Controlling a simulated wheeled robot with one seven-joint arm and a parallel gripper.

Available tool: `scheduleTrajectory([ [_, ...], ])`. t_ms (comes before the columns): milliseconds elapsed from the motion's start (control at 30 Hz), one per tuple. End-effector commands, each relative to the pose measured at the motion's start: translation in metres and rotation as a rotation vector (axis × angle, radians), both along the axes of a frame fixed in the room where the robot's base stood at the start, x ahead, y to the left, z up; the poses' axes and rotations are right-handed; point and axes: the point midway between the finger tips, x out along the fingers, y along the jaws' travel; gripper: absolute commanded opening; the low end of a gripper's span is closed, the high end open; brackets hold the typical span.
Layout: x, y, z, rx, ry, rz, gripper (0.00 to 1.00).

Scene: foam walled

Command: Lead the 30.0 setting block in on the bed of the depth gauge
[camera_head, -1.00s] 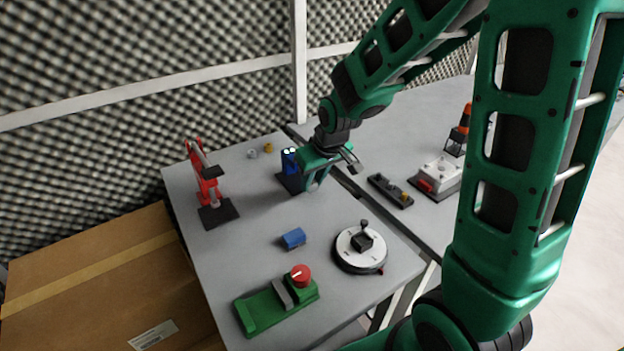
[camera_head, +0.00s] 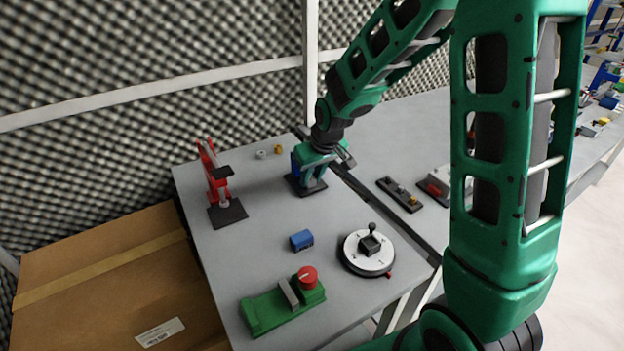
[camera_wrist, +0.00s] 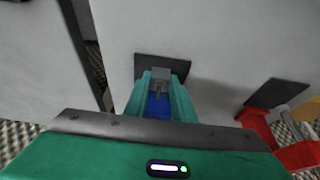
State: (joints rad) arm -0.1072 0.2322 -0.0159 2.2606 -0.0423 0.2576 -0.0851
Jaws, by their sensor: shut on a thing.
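The blue depth gauge (camera_head: 295,164) stands on a dark base plate (camera_head: 293,187) at the back of the table and is partly hidden by my gripper. My gripper (camera_head: 309,179) is low, right in front of the gauge. In the wrist view its teal fingers (camera_wrist: 160,82) are shut on a small grey block (camera_wrist: 160,75), which I take as the 30.0 setting block. The block is over the near part of the dark plate (camera_wrist: 176,63); whether it touches the bed I cannot tell. Blue gauge body (camera_wrist: 157,106) shows between the fingers. No marking on the block is readable.
A red stand (camera_head: 214,172) on a dark base is to the left. A small blue block (camera_head: 301,240), a round dial plate (camera_head: 367,253) and a green fixture (camera_head: 283,306) with a red knob stand nearer. Two small pieces, one brass (camera_head: 278,149), lie behind. Clear table lies between.

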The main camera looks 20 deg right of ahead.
Motion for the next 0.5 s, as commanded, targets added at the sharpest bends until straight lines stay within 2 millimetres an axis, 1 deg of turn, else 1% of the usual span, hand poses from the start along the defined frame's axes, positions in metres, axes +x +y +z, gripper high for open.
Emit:
scheduleTrajectory([
  [33,0.0068,0.0016,0.0026,0.002,-0.013,0.001,0.0],
  [100,0.0093,0.0021,0.0028,0.003,-0.015,0.001,0.0],
  [467,0.0154,0.004,0.0015,0.003,-0.017,0.002,0.0],
  [500,0.0159,0.0041,0.0012,0.003,-0.017,0.002,0.3],
])
